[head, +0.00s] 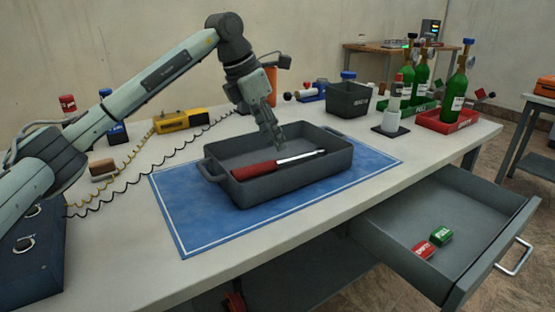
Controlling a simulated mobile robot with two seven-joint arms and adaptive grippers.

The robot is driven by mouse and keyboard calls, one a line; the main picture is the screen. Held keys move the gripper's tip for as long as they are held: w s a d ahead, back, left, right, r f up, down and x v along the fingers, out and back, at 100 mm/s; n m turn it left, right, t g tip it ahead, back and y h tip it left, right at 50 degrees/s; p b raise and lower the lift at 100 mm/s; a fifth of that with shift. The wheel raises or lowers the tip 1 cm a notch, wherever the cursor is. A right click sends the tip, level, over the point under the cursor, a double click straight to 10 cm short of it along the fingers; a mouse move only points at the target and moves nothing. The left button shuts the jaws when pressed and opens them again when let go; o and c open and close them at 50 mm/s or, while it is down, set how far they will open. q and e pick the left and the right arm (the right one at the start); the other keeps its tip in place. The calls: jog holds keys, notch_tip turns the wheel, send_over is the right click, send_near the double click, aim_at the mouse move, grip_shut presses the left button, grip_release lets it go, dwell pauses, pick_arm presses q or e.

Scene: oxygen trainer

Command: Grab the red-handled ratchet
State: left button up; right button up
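The ratchet (258,170) lies in the dark grey tray (290,180), its red handle to the left and its silver shaft pointing right. The tray rests on a blue mat (190,213) on the workbench. My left gripper (280,144) points down over the tray, its fingertips appearing close to the ratchet's silver shaft. I cannot tell whether they touch it, or whether the narrow-looking fingers are open or shut. My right gripper is not in view.
An open drawer (450,215) at the front right holds a red and a green block. Green bottles in a red tray (448,120) and a dark bin (348,100) stand behind. A yellow device (180,120) and coiled cables lie left.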

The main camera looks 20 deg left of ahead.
aim_at(282, 161)
pick_arm(q)
jog(key=shift+x, duration=0.8)
jog(key=x, duration=0.4)
jog(key=shift+f+p, duration=0.3)
jog(key=shift+w+f, duration=0.1)
jog(key=shift+f, duration=0.05)
jog(key=shift+c, duration=1.3)
grip_shut()
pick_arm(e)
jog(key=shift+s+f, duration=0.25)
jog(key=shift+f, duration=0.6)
